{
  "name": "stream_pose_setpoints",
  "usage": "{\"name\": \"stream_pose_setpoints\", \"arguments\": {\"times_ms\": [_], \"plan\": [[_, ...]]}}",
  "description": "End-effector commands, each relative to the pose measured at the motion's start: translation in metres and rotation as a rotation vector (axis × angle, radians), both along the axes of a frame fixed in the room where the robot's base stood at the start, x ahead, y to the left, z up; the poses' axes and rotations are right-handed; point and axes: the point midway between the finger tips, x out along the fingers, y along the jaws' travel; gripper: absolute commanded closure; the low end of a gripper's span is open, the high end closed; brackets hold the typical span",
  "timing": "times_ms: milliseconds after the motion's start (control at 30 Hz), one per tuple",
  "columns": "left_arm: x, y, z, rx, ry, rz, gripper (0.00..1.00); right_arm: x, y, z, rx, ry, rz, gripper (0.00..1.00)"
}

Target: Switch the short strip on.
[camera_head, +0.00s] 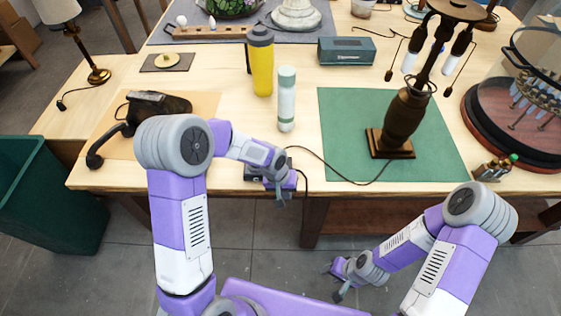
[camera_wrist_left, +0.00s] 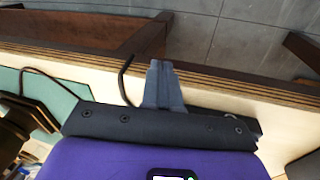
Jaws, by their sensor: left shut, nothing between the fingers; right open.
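My left gripper (camera_head: 281,196) is shut and empty at the table's front edge; its closed fingers (camera_wrist_left: 163,85) show in the left wrist view. A small dark block (camera_head: 254,171), possibly the short strip, lies beside and partly behind this gripper. Its switch cannot be made out, and I cannot tell whether the fingers touch it. A dark cord (camera_head: 330,170) runs from there to the bronze lamp (camera_head: 402,115). A short black cord (camera_wrist_left: 124,80) shows beside the fingers in the left wrist view. My right gripper (camera_head: 342,280) is open and empty, low in front of the table.
The lamp stands on a green mat (camera_head: 340,120). A white bottle (camera_head: 286,105) and a yellow bottle (camera_head: 261,65) stand behind my left gripper. A black corded device (camera_head: 150,105) lies on a tan mat at left. A green bin (camera_head: 45,200) stands at far left.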

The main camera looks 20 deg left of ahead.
Motion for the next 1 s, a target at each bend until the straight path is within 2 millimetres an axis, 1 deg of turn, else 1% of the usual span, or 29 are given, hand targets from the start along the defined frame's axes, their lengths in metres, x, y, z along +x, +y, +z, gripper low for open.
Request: {"name": "stream_pose_setpoints", "arguments": {"times_ms": [33, 67, 100, 200, 300, 400, 500, 600, 867, 1000], "plan": [[0.017, 0.003, 0.031, 0.037, -0.03, 0.006, 1.0, 0.0, 0.0, 0.003, 0.0, 0.0, 0.0, 0.57], [0.024, 0.005, 0.046, 0.058, -0.04, 0.014, 1.0, 0.0, 0.0, 0.004, 0.0, 0.0, 0.0, 0.57], [0.032, 0.009, 0.065, 0.087, -0.053, 0.027, 1.0, 0.0, 0.0, 0.005, 0.0, 0.0, 0.0, 0.57], [0.047, 0.018, 0.11, 0.152, -0.085, 0.064, 1.0, 0.0, 0.0, 0.008, 0.0, 0.0, 0.0, 0.57], [0.055, 0.026, 0.144, 0.201, -0.11, 0.103, 1.0, 0.0, 0.0, 0.01, 0.0, 0.0, 0.0, 0.57], [0.058, 0.031, 0.165, 0.231, -0.125, 0.133, 1.0, 0.0, 0.0, 0.01, 0.0, 0.0, 0.0, 0.57], [0.059, 0.034, 0.175, 0.245, -0.131, 0.148, 1.0, 0.0, 0.0, 0.01, 0.0, 0.0, 0.0, 0.57], [0.059, 0.035, 0.176, 0.249, -0.131, 0.152, 1.0, 0.0, 0.0, 0.01, 0.0, 0.0, 0.0, 0.57], [0.059, 0.035, 0.174, 0.248, -0.13, 0.149, 1.0, 0.0, 0.0, 0.01, 0.0, 0.0, 0.0, 0.57], [0.061, 0.035, 0.164, 0.249, -0.128, 0.149, 1.0, 0.0, 0.0, 0.009, 0.0, 0.0, 0.0, 0.57]]}}
